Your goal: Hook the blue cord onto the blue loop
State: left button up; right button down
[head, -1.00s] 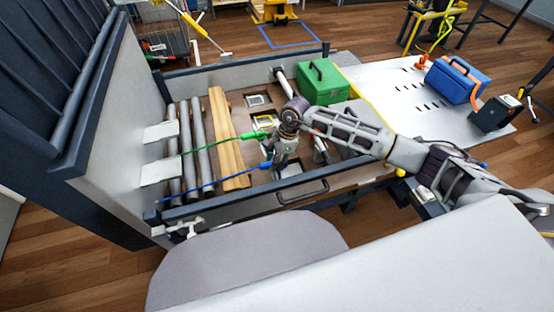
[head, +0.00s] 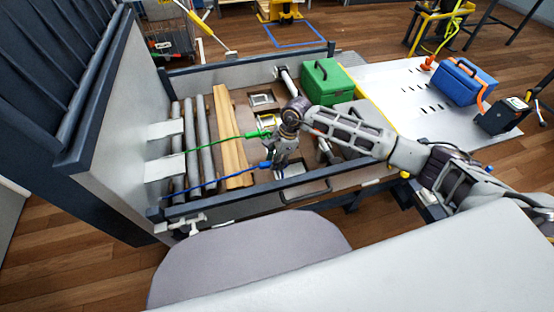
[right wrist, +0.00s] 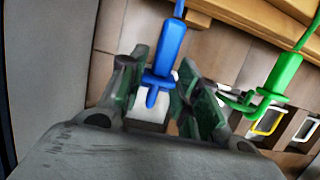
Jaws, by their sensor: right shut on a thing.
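The blue cord (head: 215,182) stretches from the left side of the bed across the rollers to my right gripper (head: 278,165). Its blue hook end (right wrist: 166,55) points down between the two fingers of my right gripper (right wrist: 160,100) in the right wrist view. The gripper is shut on this hook and holds it above the bed floor. A pale patch (right wrist: 150,105) shows just beyond the hook tip. I cannot make out a blue loop; the gripper and hook may hide it. My left gripper is not in view.
A green cord (head: 225,141) ends in a green hook (right wrist: 283,75) close beside my right gripper. A yellow loop (right wrist: 267,122) lies near it. Grey rollers (head: 190,125) and wooden planks (head: 228,130) lie to the left. A green toolbox (head: 327,82) stands behind my right arm.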

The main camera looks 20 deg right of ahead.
jog(key=shift+a, duration=0.6)
dwell(0.3)
jog(key=c, duration=0.9)
grip_release()
jog(key=shift+c, duration=0.2)
jog(key=shift+r, duration=0.15)
jog(key=v, duration=1.1)
jog(key=shift+r, duration=0.35)
jog(key=shift+d, duration=0.1)
